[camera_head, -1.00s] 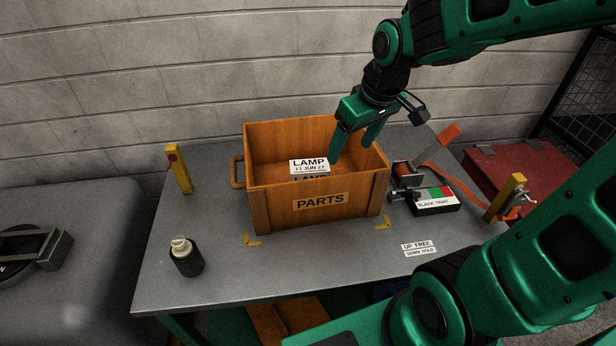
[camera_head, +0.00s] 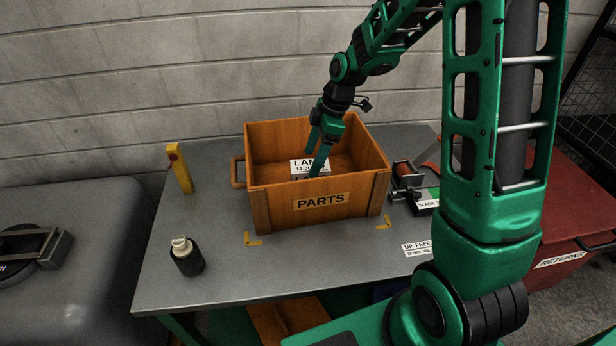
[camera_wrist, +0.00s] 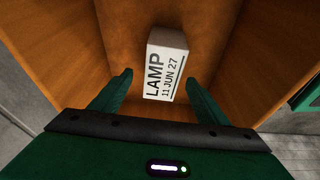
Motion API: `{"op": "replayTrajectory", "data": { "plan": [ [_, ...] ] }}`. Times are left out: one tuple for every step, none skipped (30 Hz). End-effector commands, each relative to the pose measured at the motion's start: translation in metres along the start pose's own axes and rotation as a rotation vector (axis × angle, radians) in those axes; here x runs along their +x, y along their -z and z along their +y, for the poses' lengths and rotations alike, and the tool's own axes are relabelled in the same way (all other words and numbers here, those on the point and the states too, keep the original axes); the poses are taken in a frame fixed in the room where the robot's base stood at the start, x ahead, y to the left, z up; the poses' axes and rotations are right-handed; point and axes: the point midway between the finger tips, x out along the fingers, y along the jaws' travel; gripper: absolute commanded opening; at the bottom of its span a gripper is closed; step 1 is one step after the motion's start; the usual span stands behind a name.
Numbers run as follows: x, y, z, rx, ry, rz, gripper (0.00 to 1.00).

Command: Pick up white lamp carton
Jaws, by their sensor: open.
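The white lamp carton (camera_head: 297,165) stands inside the wooden PARTS crate (camera_head: 350,207), near its front wall, and its top label reads LAMP 11 JUN 27. My gripper (camera_head: 317,165) is down inside the crate at the carton, with one finger in front of the label in the head view. In the wrist view the carton (camera_wrist: 166,62) lies just beyond and between the two open fingers (camera_wrist: 157,88). Both fingers look apart from it. The carton's lower part is hidden by the crate wall in the head view.
The crate stands on a grey table (camera_head: 225,275). A dark bottle with a pale cap (camera_head: 187,260) and a yellow post (camera_head: 180,170) are to the left. A clamp-like device (camera_head: 405,178) is close to the crate's right. A red RETURNS box (camera_head: 575,215) is farther right.

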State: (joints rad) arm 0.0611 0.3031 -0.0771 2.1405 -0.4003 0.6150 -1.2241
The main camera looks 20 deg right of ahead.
Motion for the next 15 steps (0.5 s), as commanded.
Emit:
{"op": "replayTrajectory", "data": {
  "plan": [
    [0.008, 0.000, -0.001, 0.000, 0.004, -0.001, 0.69],
    [0.012, 0.000, -0.001, 0.000, 0.003, -0.001, 0.69],
    [0.016, 0.000, -0.001, 0.000, 0.002, -0.001, 0.69],
    [0.018, 0.000, -0.001, 0.000, 0.002, -0.001, 0.69],
    [0.020, 0.000, -0.001, 0.000, 0.002, -0.001, 0.69],
    [0.022, 0.000, -0.001, 0.001, 0.001, -0.001, 0.69],
    [0.023, 0.000, -0.001, 0.001, 0.001, -0.001, 0.69],
    [0.025, 0.000, -0.001, 0.001, 0.001, -0.001, 0.69],
    [0.028, 0.000, -0.001, 0.001, 0.002, -0.001, 0.69],
    [0.030, -0.001, -0.002, 0.001, 0.002, -0.001, 0.69],
    [0.033, -0.001, -0.002, 0.001, 0.003, -0.001, 0.69],
    [0.039, -0.001, -0.002, 0.001, 0.003, -0.001, 0.69],
    [0.043, -0.001, -0.002, 0.002, 0.003, -0.001, 0.69],
    [0.048, -0.001, -0.003, 0.002, 0.004, -0.001, 0.69],
    [0.054, -0.001, -0.003, 0.002, 0.003, -0.001, 0.69]
  ]
}}
